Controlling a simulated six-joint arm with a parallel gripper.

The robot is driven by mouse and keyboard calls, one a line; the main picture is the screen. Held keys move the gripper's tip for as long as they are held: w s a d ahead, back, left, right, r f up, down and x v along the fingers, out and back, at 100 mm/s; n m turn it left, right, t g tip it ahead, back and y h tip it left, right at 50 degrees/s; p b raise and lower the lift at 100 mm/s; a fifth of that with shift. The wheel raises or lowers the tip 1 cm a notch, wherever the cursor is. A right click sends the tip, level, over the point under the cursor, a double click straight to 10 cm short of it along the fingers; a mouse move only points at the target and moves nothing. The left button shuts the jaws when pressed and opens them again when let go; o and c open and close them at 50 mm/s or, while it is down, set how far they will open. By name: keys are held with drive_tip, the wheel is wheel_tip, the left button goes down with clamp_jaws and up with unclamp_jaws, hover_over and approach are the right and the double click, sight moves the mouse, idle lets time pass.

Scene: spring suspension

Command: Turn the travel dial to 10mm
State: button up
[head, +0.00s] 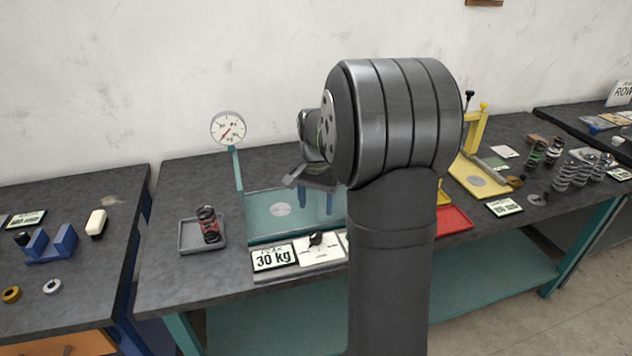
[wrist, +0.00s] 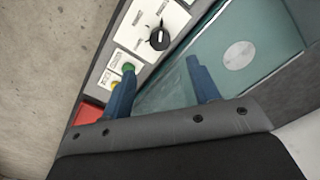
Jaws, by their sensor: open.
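The travel dial is a black knob (head: 317,238) on a white panel (head: 322,254) at the front edge of the teal press base. It also shows in the wrist view (wrist: 159,39), with a pale line on it; the scale marks are too small to read. My gripper (wrist: 160,68) is open and empty, its two blue fingers spread. In the wrist view the knob lies beyond the fingertips, apart from them. In the head view the fingers (head: 325,200) hang over the teal base, partly hidden by my arm.
Beside the dial are a green button (wrist: 129,68), a yellow button (wrist: 115,86) and a "30 kg" card (head: 274,257). A round gauge (head: 228,128) stands behind. A grey tray (head: 187,236) holds a spring (head: 208,224). A red tray (head: 455,219) lies right of my arm.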

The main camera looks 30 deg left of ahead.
wheel_tip(320, 180, up, 6)
drive_tip(key=r, duration=0.1)
hover_over(316, 234)
drive_tip(key=shift+f, duration=0.25)
idle(0.3)
wheel_tip(316, 234, down, 18)
drive_tip(key=shift+r, duration=0.2)
idle(0.4)
drive_tip(key=shift+r, duration=0.1)
